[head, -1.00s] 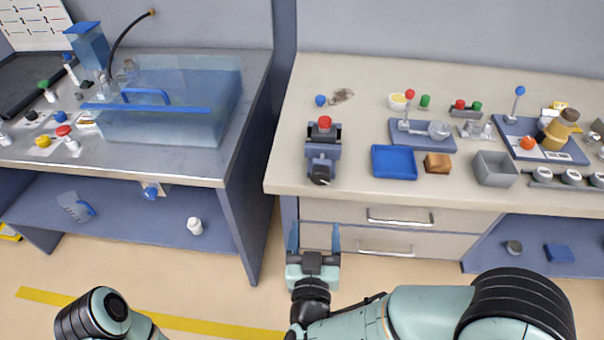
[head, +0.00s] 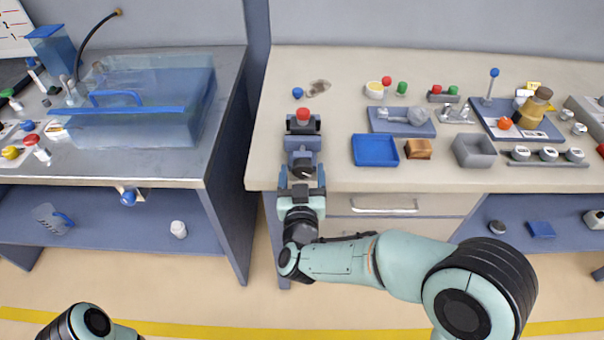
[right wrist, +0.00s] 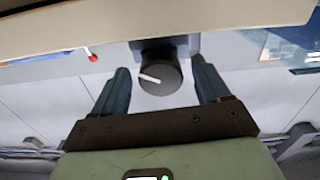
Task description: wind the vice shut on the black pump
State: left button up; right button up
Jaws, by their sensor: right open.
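The blue-grey vice (head: 302,145) stands at the front left of the beige bench in the head view. Something with a red top (head: 303,114) and dark parts on both sides sits at its far end; I take it for the black pump, but cannot see how tightly the jaws meet it. The vice's round black winding knob (head: 301,170) faces the bench's front edge; in the right wrist view the knob (right wrist: 160,76) shows a white mark. My right gripper (head: 302,182) is open, with its fingers on either side of the knob, apart from it. My left gripper is out of view.
A blue tray (head: 375,150), a brown block (head: 418,149) and a grey bin (head: 474,150) stand right of the vice. A small blue knob (head: 298,93) lies behind it. The bench's front edge and drawers are close to my right arm. A clear tank (head: 140,110) stands on the left bench.

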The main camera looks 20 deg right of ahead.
jog(key=shift+w, duration=0.15)
jog(key=c, duration=1)
jog(key=m+b, duration=0.3)
jog(key=m, duration=0.2)
jog(key=shift+c, duration=0.2)
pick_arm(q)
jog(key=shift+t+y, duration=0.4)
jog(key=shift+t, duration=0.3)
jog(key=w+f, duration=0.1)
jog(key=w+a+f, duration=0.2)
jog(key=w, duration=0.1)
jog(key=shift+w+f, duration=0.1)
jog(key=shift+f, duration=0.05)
pick_arm(e)
jog(key=o, duration=1)
jog(key=shift+o, duration=0.2)
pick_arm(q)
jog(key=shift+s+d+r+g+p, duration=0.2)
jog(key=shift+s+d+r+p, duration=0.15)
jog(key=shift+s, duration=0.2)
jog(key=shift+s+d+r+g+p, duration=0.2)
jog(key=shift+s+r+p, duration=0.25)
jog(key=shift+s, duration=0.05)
pick_arm(e)
jog(key=v, duration=1.3)
jog(key=shift+s, duration=0.2)
